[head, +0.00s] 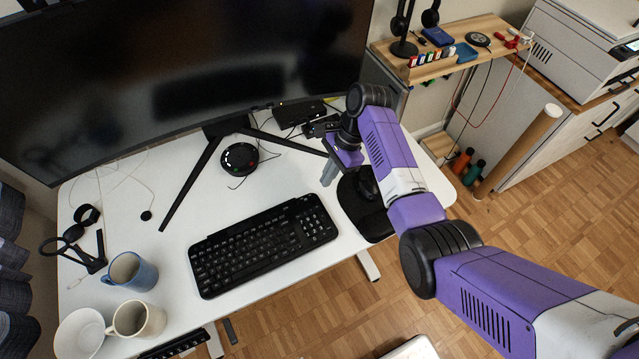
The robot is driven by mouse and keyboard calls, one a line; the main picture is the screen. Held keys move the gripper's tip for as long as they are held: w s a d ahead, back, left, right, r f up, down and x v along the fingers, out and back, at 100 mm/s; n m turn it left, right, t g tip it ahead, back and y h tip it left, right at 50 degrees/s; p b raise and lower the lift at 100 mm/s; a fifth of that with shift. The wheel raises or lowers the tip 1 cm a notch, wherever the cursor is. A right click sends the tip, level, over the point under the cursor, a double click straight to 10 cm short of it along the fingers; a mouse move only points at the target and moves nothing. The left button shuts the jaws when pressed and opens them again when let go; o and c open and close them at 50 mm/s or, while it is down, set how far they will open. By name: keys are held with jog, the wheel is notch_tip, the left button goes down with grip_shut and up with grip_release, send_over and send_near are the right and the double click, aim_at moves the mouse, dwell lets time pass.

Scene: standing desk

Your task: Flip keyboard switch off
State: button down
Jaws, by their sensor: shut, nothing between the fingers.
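The black keyboard (262,243) lies on the white desk, angled with its right end farther back. I cannot make out its power switch in the head view. My gripper (327,181) points down above the desk, beyond and to the right of the keyboard's far right corner. It is apart from the keyboard. Its fingers are shut with nothing held, and the fingertips are small in this view.
A black mouse (368,182) on a dark pad is partly hidden by my arm. A monitor (180,70) with splayed legs and a round black device (240,158) stand behind the keyboard. A blue mug (131,272), a cream mug (138,320) and a white bowl (80,334) are at left.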

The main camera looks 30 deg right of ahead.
jog(key=v, duration=0.5)
jog(key=shift+d+r, duration=0.3)
jog(key=shift+r, duration=0.05)
